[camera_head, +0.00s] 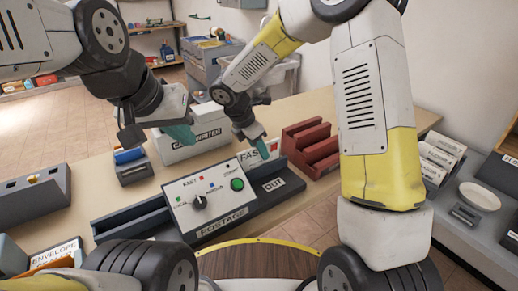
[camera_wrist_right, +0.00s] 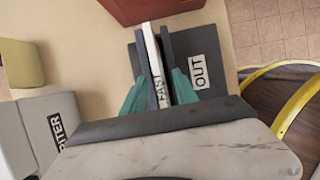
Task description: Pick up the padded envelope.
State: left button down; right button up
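A thin white upright item marked "FAST" (camera_head: 262,152) stands at the "OUT" tray (camera_head: 268,196). I cannot tell for sure whether it is the padded envelope. In the right wrist view the white item (camera_wrist_right: 156,65) stands edge-on between two dark upright plates (camera_wrist_right: 180,60). My right gripper (camera_head: 255,131) is above it, pointing down. Its teal fingers are spread, one on each side of the item and plates (camera_wrist_right: 160,88); contact cannot be told. My left gripper (camera_head: 180,134) hangs in front of the white labelled box; its finger opening is not clear.
A grey "POSTAGE" machine (camera_head: 210,200) with a knob and green button stands in the middle. A red rack (camera_head: 310,148) is right of the white item. The white labelled box (camera_head: 187,148) stands behind. An "ENVELOPE" holder (camera_head: 55,256) is at lower left.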

grip_shut()
jog(key=shift+r, duration=0.1)
